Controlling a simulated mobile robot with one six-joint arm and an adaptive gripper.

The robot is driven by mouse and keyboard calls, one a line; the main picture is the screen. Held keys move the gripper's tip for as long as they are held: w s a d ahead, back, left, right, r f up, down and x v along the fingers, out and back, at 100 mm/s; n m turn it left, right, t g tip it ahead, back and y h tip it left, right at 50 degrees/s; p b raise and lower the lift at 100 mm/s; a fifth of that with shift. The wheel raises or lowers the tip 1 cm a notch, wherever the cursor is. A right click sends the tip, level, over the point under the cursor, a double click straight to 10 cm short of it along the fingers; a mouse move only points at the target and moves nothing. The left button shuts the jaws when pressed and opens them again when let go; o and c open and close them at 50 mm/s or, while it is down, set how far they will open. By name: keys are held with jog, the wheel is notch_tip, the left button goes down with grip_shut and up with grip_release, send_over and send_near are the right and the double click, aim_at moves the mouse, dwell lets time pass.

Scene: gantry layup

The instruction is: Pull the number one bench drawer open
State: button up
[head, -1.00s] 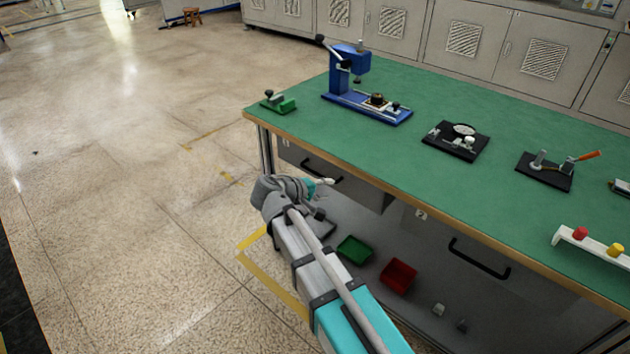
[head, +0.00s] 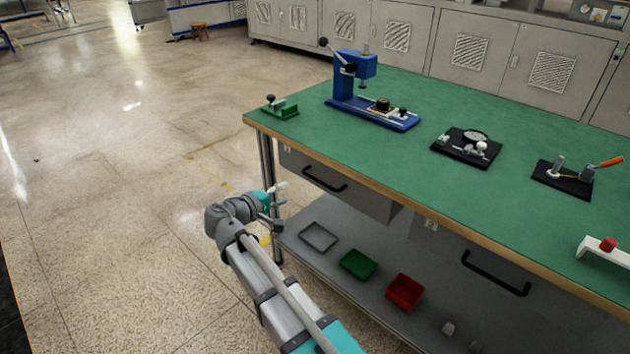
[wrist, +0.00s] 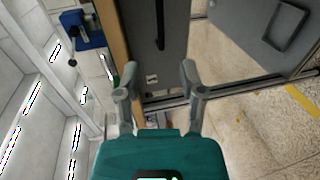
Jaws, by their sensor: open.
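The number one drawer (head: 372,201) is a grey box at the left end under the green-topped bench (head: 420,160), with its number tag at its left. Its black bar handle (head: 325,181) is in clear sight, and nothing grips it. I cannot tell whether the drawer front stands out at all. My gripper (head: 281,200) is open and empty, to the left of the handle by the bench's left leg. In the wrist view my open gripper (wrist: 157,88) has its fingers apart, with the number tag between the tips and the handle (wrist: 160,25) beyond them.
The number two drawer (head: 450,247) with a similar handle is to the right. A grey tray (head: 319,237), a green bin (head: 357,265) and a red bin (head: 405,291) sit on the lower shelf. A blue press (head: 350,80) stands on the bench. Floor at left is clear.

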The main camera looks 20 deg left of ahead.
aim_at(316, 180)
jog(key=b+x, duration=0.2)
jog(key=x, duration=1.1)
jog(key=shift+w+d+b, duration=0.15)
jog(key=shift+w+b, duration=0.15)
jog(key=shift+b, duration=0.1)
grip_shut()
jog(key=shift+d, duration=0.1)
